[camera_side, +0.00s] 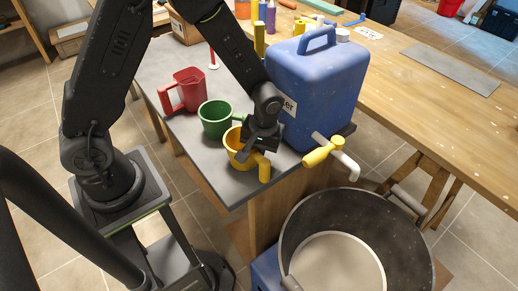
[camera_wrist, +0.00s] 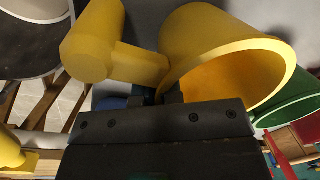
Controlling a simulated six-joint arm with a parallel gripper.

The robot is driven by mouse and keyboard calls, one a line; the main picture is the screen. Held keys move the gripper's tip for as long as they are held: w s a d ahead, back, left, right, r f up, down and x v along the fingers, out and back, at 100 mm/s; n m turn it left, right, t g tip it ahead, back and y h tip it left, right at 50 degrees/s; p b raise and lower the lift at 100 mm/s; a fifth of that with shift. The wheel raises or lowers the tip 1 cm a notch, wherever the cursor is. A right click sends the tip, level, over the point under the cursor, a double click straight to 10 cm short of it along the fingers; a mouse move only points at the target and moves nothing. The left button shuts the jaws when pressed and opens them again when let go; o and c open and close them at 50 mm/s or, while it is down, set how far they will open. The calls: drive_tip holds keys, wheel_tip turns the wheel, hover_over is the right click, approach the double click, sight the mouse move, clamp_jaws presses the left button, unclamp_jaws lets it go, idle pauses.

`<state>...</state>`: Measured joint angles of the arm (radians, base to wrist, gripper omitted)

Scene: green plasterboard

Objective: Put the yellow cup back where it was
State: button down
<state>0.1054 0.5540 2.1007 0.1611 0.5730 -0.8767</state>
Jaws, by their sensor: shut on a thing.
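The yellow cup (camera_side: 234,150) is at the front of the grey table top (camera_side: 228,186), and its handle (camera_side: 264,170) points to the lower right. In the wrist view the cup's body (camera_wrist: 205,42) and its thick handle (camera_wrist: 95,45) are close to the camera. My gripper (camera_side: 256,150) is over the handle side of the cup. In the wrist view my gripper (camera_wrist: 158,100) is shut on the part between body and handle; the fingertips are mostly hidden. The cup looks roughly upright on or just above the table; I cannot tell which.
A green cup (camera_side: 215,119) and a red jug (camera_side: 184,91) stand behind the yellow cup. A blue water container (camera_side: 318,85) with a yellow tap (camera_side: 320,153) stands to the right. A large dark bucket (camera_side: 300,222) is below at the front right. The front left table corner is bare.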

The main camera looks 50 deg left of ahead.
drive_tip(key=c, duration=1.3)
unclamp_jaws()
wheel_tip(320, 180, up, 12)
drive_tip(key=d, duration=0.1)
drive_tip(key=s+a+r+m+t, duration=0.1)
drive_tip(key=s+r+m+t, duration=0.1)
drive_tip(key=s+r, duration=0.2)
drive_tip(key=s+a+r+m+t, duration=0.1)
drive_tip(key=s+r+m+t, duration=0.1)
drive_tip(key=s+r, duration=0.3)
drive_tip(key=s+a+r+m+t+h, duration=0.1)
drive_tip(key=s+r+m+t, duration=0.1)
drive_tip(key=s+r+m, duration=0.1)
drive_tip(key=shift+s+r, duration=0.9)
drive_tip(key=shift+r, duration=0.05)
